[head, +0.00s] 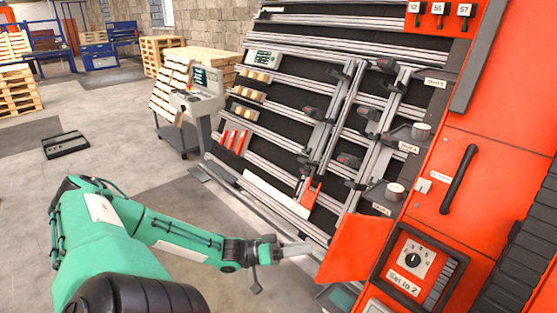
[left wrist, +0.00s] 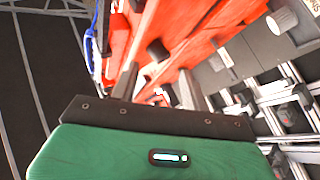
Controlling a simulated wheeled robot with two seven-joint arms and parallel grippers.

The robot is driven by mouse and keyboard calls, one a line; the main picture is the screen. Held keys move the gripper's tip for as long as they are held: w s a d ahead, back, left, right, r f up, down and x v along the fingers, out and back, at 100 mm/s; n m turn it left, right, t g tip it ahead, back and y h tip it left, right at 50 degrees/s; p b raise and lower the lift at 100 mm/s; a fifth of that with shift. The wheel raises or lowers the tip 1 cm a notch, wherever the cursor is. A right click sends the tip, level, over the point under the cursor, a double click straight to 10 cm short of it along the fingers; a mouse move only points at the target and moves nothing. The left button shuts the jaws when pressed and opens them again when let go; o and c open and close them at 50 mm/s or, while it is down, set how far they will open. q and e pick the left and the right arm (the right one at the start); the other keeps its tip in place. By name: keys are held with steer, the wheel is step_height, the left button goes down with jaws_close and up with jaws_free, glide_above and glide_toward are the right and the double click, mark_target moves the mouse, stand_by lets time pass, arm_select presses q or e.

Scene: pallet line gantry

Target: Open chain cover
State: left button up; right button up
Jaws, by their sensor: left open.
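The orange cabinet (head: 485,140) stands at the right of the head view. A long black handle (head: 459,180) is on its front panel. Below, an orange flap (head: 355,248) stands swung out to the left of a dial panel (head: 410,262) labelled "Set to 2". I cannot read which part is the chain cover. My left gripper (head: 282,258) is open and empty, left of the flap and apart from it. In the left wrist view, its two dark fingers (left wrist: 158,88) point at orange surfaces (left wrist: 215,25). My right gripper is not in view.
A black rack (head: 290,110) with metal rails and several dark clamps fills the middle. Shelves with white cups (head: 395,190) sit between the rack and cabinet. A console cart (head: 195,100) and pallets (head: 15,90) stand farther back. The floor at left is mostly clear.

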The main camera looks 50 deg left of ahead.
arm_select(q)
steer(key=p+v, duration=0.1)
steer(key=v, duration=0.2)
steer(key=p+v, duration=0.1)
steer(key=v, duration=0.1)
steer(key=shift+s+a+r, duration=0.2)
steer(key=shift+s+a, duration=0.05)
steer(key=shift+s, duration=0.05)
stand_by(0.4)
